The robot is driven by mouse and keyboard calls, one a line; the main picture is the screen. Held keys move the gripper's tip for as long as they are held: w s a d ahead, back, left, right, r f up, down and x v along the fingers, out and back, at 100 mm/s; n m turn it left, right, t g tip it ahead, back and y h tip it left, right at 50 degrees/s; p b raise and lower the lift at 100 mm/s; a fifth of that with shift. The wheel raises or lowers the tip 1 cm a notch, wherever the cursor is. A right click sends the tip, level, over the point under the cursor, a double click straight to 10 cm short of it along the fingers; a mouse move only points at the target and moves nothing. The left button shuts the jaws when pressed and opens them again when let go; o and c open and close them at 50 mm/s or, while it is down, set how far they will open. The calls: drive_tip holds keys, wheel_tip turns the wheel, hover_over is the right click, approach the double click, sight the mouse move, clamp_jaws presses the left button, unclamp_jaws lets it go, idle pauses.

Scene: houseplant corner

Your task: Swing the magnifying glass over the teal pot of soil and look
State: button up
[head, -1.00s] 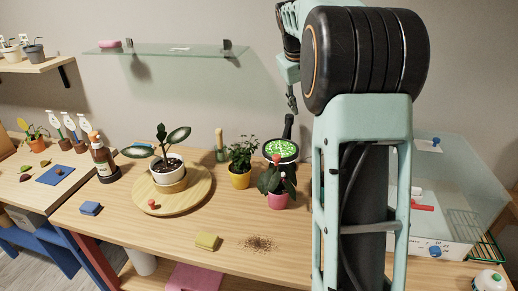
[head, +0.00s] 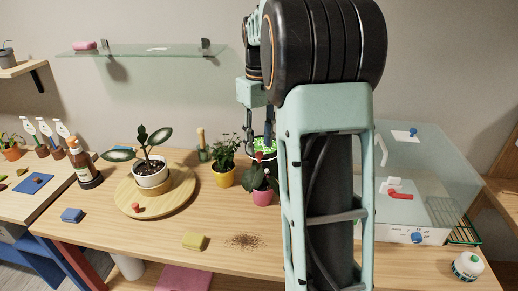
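A dark-rimmed round thing (head: 265,142) with bright speckled green inside stands at the back of the wooden table, partly hidden by my arm; it looks like the magnifying glass, but I cannot be sure. I cannot make out a teal pot of soil; it may be hidden behind the arm or the plants. My gripper (head: 247,128) hangs below the wrist just left of the green round thing, small and dark. I cannot tell whether its fingers are open or shut, or whether it touches anything.
A yellow pot (head: 222,178) and a pink pot (head: 262,198) with plants stand close in front. A white pot (head: 152,178) is on a round wooden board (head: 178,198). Spilled soil (head: 244,240) and a yellow sponge (head: 193,241) lie at the front. A glass case (head: 440,170) stands right.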

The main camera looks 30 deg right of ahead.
drive_tip(key=shift+f, duration=1.35)
clamp_jaws()
